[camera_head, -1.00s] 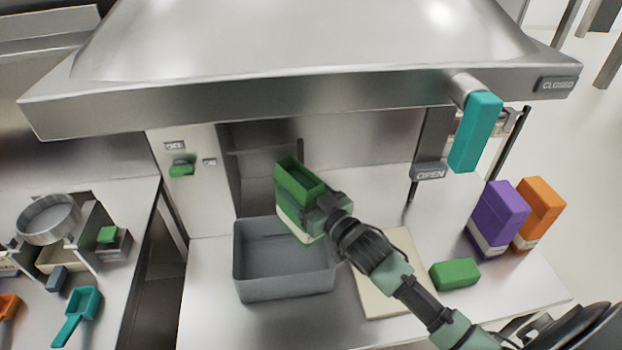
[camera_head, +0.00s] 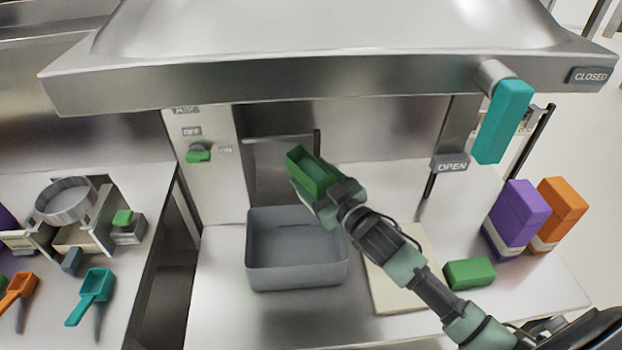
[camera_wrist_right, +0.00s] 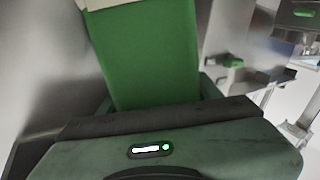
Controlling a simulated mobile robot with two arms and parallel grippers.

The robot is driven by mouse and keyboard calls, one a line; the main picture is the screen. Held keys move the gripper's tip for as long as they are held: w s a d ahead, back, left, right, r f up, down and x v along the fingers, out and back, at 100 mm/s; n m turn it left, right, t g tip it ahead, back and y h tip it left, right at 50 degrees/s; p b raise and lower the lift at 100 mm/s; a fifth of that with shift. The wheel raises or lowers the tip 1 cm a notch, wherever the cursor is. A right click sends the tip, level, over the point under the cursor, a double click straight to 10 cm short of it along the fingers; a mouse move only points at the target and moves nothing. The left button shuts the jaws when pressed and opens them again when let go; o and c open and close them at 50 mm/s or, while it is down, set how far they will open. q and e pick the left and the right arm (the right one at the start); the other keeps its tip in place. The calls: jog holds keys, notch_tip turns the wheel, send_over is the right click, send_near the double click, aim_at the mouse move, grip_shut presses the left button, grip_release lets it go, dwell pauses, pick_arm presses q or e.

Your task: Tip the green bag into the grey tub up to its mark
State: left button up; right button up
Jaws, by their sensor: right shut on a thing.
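The green bag (camera_head: 311,172) is open at the top and held above the back right part of the grey tub. It leans a little to the left. My right gripper (camera_head: 336,199) is shut on it, and in the right wrist view the bag's green side (camera_wrist_right: 150,60) fills the middle. The grey tub (camera_head: 297,277) stands on the counter; its inside looks empty from here, and I cannot make out a mark on it. My left gripper is not in view.
A pale board (camera_head: 395,290) lies right of the tub, with a green block (camera_head: 469,273) beside it. Purple (camera_head: 516,215) and orange (camera_head: 557,212) bags stand at the right. A steel hood with a teal handle (camera_head: 502,122) hangs over the counter. Scoops (camera_head: 93,290) lie on the left counter.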

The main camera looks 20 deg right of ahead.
jog(key=shift+w+d+r+n, duration=0.1)
jog(key=shift+d+r+n, duration=0.1)
jog(key=shift+n, duration=0.2)
jog(key=shift+f+n+b, duration=0.1)
jog(key=shift+n+b, duration=0.2)
jog(key=shift+w+d+f+n+b, duration=0.1)
jog(key=shift+d+f+n+b, duration=0.2)
jog(key=shift+n+b, duration=0.6)
jog(key=shift+d+f+n+b, duration=0.2)
jog(key=shift+f+n+b, duration=0.3)
jog(key=shift+n+b, duration=0.3)
jog(key=shift+d+f+n+b, duration=0.2)
jog(key=shift+f+n+b, duration=0.25)
jog(key=shift+n+b, duration=0.35)
jog(key=shift+d+f+n+b, duration=0.1)
jog(key=shift+f+n+b, duration=0.55)
jog(key=shift+n+b, duration=0.25)
jog(key=shift+w+f+n+b, duration=0.1)
jog(key=shift+f+n+b, duration=0.7)
jog(key=shift+b, duration=0.1)
jog(key=shift+f+n+b, duration=1.9)
jog(key=shift+f+n, duration=0.4)
jog(key=shift+f, duration=0.5)
